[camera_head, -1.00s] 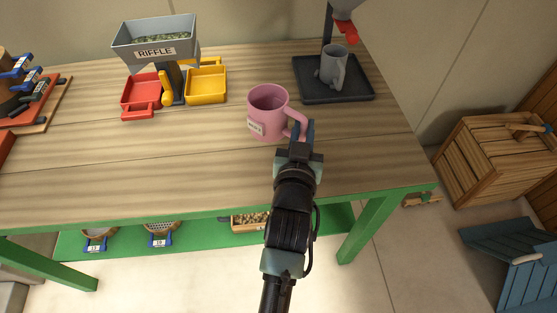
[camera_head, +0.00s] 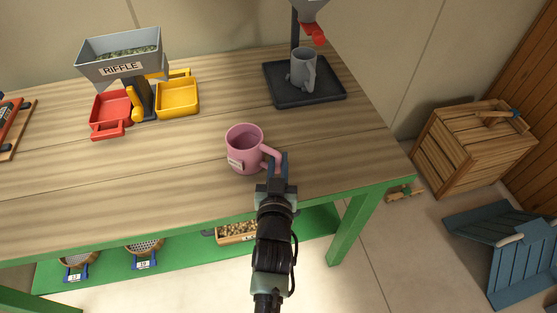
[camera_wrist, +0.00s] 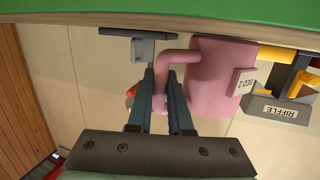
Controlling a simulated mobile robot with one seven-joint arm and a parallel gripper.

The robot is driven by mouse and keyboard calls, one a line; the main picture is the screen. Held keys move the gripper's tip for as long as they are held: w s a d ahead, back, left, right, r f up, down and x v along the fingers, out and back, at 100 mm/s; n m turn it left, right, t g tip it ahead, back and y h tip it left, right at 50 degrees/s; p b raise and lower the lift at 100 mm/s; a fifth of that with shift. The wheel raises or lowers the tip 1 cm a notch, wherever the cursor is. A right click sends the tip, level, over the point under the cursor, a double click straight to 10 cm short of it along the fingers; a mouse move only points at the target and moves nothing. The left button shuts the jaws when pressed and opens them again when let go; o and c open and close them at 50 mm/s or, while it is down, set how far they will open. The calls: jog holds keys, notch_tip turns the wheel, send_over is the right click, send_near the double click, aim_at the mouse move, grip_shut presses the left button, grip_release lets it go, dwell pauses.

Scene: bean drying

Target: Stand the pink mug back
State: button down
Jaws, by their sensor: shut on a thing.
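The pink mug (camera_head: 243,151) is upright at the right part of the wooden table in the head view, with a small label on its side. In the wrist view the mug (camera_wrist: 212,75) appears upside down, its label reading "BED 2". My gripper (camera_head: 278,162) is at the mug's right side, shut on its handle, which shows between the two fingers in the wrist view (camera_wrist: 161,95). I cannot tell whether the mug's base touches the table (camera_head: 190,160).
A grey mug (camera_head: 302,68) stands on a black tray (camera_head: 318,93) behind, under a dispenser with a red spout (camera_head: 312,31). The RIFFLE hopper (camera_head: 122,67) stands at back left with a red tray (camera_head: 106,112) and a yellow tray (camera_head: 178,98). The table's front is clear.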

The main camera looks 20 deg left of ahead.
jog(key=c, duration=0.8)
grip_release()
jog(key=shift+f, duration=0.1)
jog(key=shift+c, duration=0.2)
jog(key=shift+r, duration=0.2)
jog(key=v, duration=1.2)
jog(key=w+d+r+t, duration=0.1)
jog(key=w+r+t, duration=0.15)
jog(key=r, duration=0.75)
jog(key=w+d+r+m+t+h, duration=0.1)
jog(key=w+d+r, duration=0.15)
jog(key=r, duration=0.65)
jog(key=w+r+t, duration=0.2)
jog(key=w+r, duration=0.1)
jog(key=r, duration=0.7)
jog(key=s+d+r+t+h, duration=0.1)
jog(key=s+d+r+t, duration=0.1)
jog(key=r, duration=0.6)
jog(key=s+d+r+m+t+h, duration=0.1)
jog(key=s+d+r+t, duration=0.1)
jog(key=s+r, duration=0.3)
jog(key=s+d+r+m+t+h, duration=0.1)
jog(key=s+d+r+t, duration=0.1)
jog(key=r, duration=1.1)
jog(key=shift+s+d+h, duration=0.4)
jog(key=shift+s+d, duration=0.4)
jog(key=shift+d, duration=0.2)
